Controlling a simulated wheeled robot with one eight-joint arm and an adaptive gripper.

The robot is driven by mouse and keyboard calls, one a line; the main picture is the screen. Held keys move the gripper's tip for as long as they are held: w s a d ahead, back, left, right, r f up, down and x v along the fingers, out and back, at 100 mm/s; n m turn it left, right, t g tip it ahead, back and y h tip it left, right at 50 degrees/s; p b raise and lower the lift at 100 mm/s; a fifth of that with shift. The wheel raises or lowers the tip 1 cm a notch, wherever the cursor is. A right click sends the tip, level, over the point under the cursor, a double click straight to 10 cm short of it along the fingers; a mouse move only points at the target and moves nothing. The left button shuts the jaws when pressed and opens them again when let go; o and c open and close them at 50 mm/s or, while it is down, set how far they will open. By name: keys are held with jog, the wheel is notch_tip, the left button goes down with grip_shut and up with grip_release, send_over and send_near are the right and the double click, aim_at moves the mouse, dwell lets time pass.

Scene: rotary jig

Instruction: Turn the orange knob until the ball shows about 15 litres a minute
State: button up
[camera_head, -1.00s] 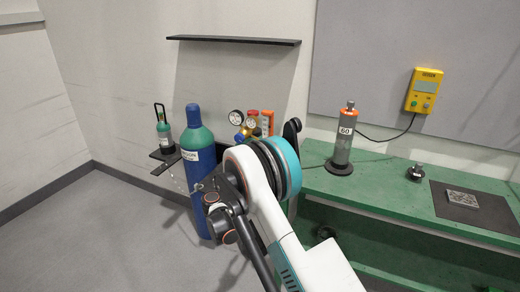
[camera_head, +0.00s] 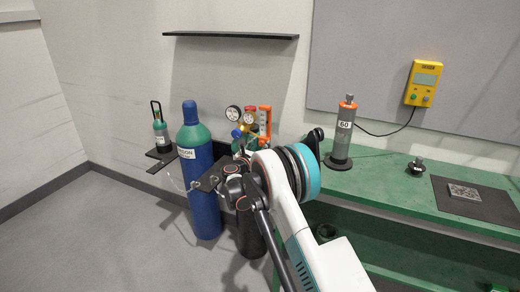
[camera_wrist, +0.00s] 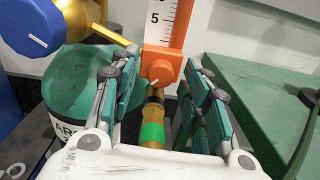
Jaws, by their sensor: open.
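The orange knob (camera_wrist: 160,72), with a white pointer line, sits at the bottom of the orange flowmeter (camera_wrist: 172,50) in the wrist view. The white scale (camera_wrist: 160,22) above it shows a 5; its upper part is cut off and I cannot make out the ball. My gripper (camera_wrist: 160,80) is open, with one teal-padded finger on each side of the knob and visible gaps between them. In the head view the flowmeter (camera_head: 265,118) stands behind my arm, which hides its lower part.
A blue cylinder with a green shoulder (camera_head: 202,185) stands left of my arm. Gauges (camera_head: 233,113) and a blue regulator knob (camera_wrist: 28,25) are left of the flowmeter. The green bench (camera_head: 385,185) lies right, bearing a grey cylinder marked 60 (camera_head: 344,135).

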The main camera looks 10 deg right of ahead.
jog(key=shift+w, duration=0.1)
grip_shut()
jog(key=shift+m, duration=0.7)
grip_release()
jog(key=v, duration=1.2)
